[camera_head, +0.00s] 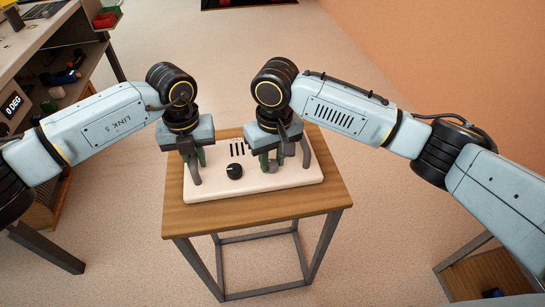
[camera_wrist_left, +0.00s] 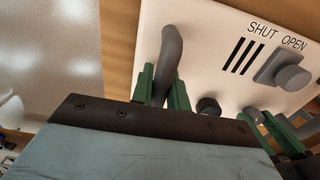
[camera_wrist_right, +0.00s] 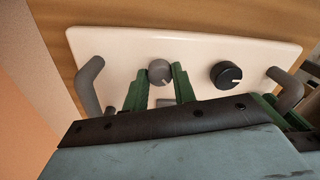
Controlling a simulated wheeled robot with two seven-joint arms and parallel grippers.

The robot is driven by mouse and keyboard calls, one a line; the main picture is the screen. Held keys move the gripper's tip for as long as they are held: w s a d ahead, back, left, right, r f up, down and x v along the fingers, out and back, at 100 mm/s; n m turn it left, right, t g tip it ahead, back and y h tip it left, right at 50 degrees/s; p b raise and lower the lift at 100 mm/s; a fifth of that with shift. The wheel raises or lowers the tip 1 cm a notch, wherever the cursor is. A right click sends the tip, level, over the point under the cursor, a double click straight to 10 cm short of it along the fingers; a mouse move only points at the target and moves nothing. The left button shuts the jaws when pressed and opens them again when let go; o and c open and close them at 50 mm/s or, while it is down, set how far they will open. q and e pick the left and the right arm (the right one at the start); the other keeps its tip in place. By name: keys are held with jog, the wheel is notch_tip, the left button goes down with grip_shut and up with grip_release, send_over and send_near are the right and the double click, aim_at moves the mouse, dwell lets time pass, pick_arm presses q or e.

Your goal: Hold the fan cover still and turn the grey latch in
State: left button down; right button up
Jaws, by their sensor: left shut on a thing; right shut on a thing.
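The fan cover is a pale plate (camera_head: 210,193) on a small wooden table. My left gripper (camera_head: 193,160) is shut on the grey handle at the cover's left end; this handle (camera_wrist_left: 171,50) stands between its green fingers in the left wrist view. My right gripper (camera_head: 275,160) is shut on the round grey latch (camera_wrist_right: 160,72), which shows between its fingertips in the right wrist view. The latch's lower part is partly hidden by the fingers.
A black knob (camera_head: 234,171) with a white mark sits between my grippers. A grey block with a round knob (camera_wrist_left: 280,68) sits beside the SHUT and OPEN lettering. A second grey handle (camera_wrist_right: 90,85) is free. A shelf (camera_head: 30,48) with a "0 DEG" display (camera_head: 12,103) stands left.

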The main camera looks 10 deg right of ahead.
aim_at(272, 161)
jog(key=n, duration=0.4)
jog(key=shift+n, duration=2.5)
jog(key=o, duration=1)
notch_tip(272, 161, up, 12)
jog(key=shift+w, duration=0.25)
